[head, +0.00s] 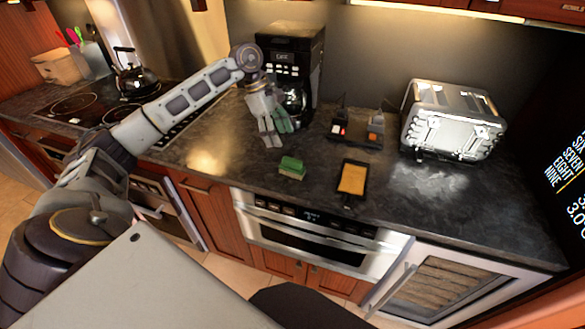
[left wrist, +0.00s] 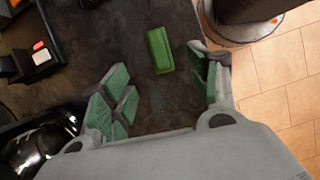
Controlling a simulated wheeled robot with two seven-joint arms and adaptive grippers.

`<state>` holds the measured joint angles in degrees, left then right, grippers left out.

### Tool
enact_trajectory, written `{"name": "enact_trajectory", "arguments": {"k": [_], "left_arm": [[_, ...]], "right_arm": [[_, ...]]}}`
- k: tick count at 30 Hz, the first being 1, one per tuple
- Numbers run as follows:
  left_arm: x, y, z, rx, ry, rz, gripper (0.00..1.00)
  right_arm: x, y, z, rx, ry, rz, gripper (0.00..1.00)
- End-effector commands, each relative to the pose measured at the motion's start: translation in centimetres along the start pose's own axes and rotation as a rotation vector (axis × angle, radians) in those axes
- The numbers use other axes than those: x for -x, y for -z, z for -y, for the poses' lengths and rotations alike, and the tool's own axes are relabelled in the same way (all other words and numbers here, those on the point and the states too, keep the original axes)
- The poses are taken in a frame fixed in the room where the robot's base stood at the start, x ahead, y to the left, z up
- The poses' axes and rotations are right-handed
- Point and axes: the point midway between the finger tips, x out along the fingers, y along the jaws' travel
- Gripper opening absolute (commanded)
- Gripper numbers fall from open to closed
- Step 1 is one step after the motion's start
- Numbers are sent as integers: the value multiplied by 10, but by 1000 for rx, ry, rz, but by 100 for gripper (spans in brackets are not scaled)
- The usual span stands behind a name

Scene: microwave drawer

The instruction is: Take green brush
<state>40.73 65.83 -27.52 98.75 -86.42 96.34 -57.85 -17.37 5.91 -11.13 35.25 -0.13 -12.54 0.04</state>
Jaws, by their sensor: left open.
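The green brush (head: 292,167) lies on the dark countertop, near its front edge and above the microwave drawer. It is a small green block; in the head view a lighter underside shows. My left gripper (head: 275,131) is above the counter, behind and a little left of the brush, in front of the coffee maker. In the left wrist view the brush (left wrist: 159,50) lies beyond the open fingertips (left wrist: 162,82), between their lines and apart from both. The left gripper is open and empty, with green finger pads. My right gripper is not in view.
The black coffee maker (head: 291,62) stands close behind my left gripper. A small dark rack (head: 356,130), a yellow-topped tray (head: 353,179) and a silver toaster (head: 452,119) stand to the right. Bare counter surrounds the brush. The stove (head: 95,108) is at the left.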

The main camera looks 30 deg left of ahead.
Motion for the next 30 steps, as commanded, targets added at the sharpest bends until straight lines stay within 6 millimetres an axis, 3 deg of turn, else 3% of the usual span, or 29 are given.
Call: {"name": "enact_trajectory", "arguments": {"k": [9,18,30], "left_arm": [[-39,0,0,0,3,1,61],[-72,0,0,0,0,1,61],[-78,0,0,0,0,1,61]], "right_arm": [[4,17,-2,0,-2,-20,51],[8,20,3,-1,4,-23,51],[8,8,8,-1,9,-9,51]]}}
